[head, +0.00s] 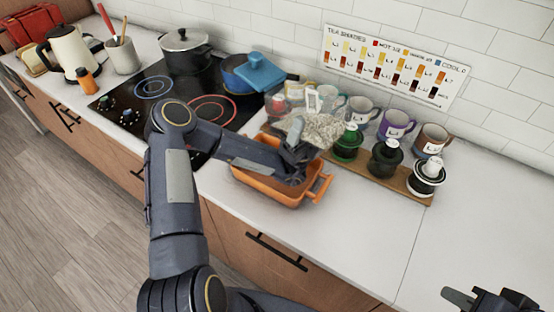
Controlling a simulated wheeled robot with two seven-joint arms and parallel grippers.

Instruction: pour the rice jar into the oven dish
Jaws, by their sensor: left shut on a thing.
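The orange oven dish (266,193) stands on the white counter in the middle of the head view, partly hidden by my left arm. My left gripper (297,142) is shut on the rice jar (318,128), a clear jar with pale rice in it. The jar is tipped on its side above the back of the dish. The forearm hides the dish's inside, so I cannot tell whether rice lies in it. My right gripper (470,298) is at the bottom right corner, cut off by the frame and away from the dish.
The stove (180,92) with a blue pot (236,77) and a black pot (184,50) is at left. The counter at front right is clear.

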